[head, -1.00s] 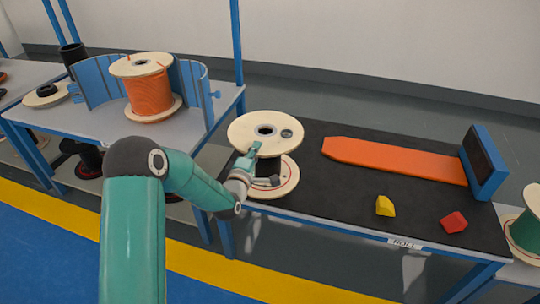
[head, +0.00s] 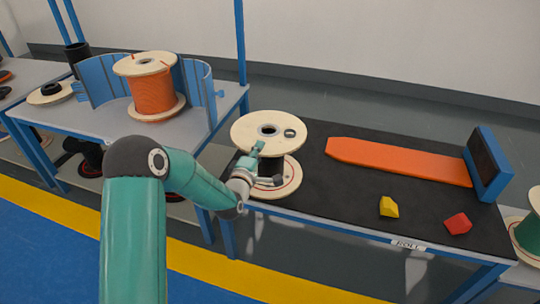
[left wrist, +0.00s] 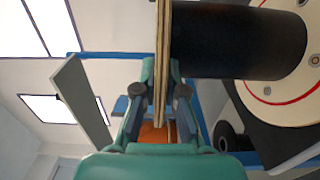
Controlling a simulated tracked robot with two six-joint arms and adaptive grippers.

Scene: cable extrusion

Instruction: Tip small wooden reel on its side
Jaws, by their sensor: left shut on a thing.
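The small wooden reel (head: 248,128) stands upright at the left end of the black-topped table, with pale round flanges and a black core. My left gripper (head: 260,160) is at the near edge of its upper flange, shut on that flange. In the left wrist view the flange shows edge-on (left wrist: 163,45) between the fingers of my left gripper (left wrist: 162,92). The black core (left wrist: 240,42) and the lower flange (left wrist: 285,105) lie to its right. The lower flange rests on the black top, partly hidden by my gripper. My right gripper is out of view.
An orange ramp (head: 398,160) with a blue-framed stop (head: 488,163) lies to the right on the black table top (head: 335,205). A yellow block (head: 388,207) and a red block (head: 458,223) are near the front edge. An orange cable reel (head: 154,93) stands on the left table.

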